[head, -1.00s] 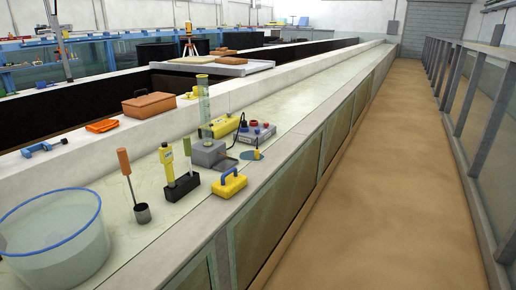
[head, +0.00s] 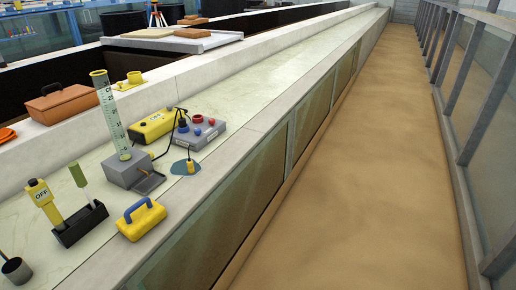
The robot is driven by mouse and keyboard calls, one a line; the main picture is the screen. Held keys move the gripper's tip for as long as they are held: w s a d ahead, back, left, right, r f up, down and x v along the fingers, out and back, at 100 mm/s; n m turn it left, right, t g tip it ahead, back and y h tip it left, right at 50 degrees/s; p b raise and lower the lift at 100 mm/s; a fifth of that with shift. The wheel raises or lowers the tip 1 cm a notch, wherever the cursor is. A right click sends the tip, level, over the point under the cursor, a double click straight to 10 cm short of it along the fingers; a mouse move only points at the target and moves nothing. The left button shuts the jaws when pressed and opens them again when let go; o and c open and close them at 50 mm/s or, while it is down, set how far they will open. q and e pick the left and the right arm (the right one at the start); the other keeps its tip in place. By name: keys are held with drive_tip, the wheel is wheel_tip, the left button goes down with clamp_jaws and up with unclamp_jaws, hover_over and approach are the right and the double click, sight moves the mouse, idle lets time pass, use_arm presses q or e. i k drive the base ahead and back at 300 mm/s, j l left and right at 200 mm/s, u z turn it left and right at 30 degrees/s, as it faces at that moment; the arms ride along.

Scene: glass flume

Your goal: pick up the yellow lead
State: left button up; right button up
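A small upright yellow plug-like piece (head: 191,166), which may be the yellow lead, stands on a flat blue patch (head: 178,168) at the flume's near edge. A dark cable (head: 166,150) runs close by; I cannot tell whether it joins the yellow piece. A grey box (head: 201,135) with red and blue knobs or sockets sits just behind, with a dark-blue plug-like piece (head: 183,126) at its left end. A yellow block with a blue handle (head: 140,218) stands nearer on the same ledge. Neither of my grippers shows.
A yellow case (head: 153,126), a clear graduated cylinder (head: 110,115) on a grey base and a black holder (head: 80,224) with a yellow "OFF" meter (head: 44,200) crowd the ledge. The sandy floor (head: 330,190) at right is clear.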

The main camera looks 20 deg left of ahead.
sight(189, 163)
drive_tip(key=i+l, duration=0.1)
drive_tip(key=i, duration=0.8)
drive_tip(key=i+l+u, duration=0.1)
drive_tip(key=i, duration=0.8)
drive_tip(key=i+u, duration=0.25)
drive_tip(key=u, duration=0.2)
drive_tip(key=i+l+u, duration=0.1)
drive_tip(key=i+u, duration=0.2)
drive_tip(key=u, duration=0.15)
drive_tip(key=i+l+u, duration=0.2)
drive_tip(key=u, duration=0.2)
drive_tip(key=i+l+u, duration=0.25)
drive_tip(key=u, duration=0.2)
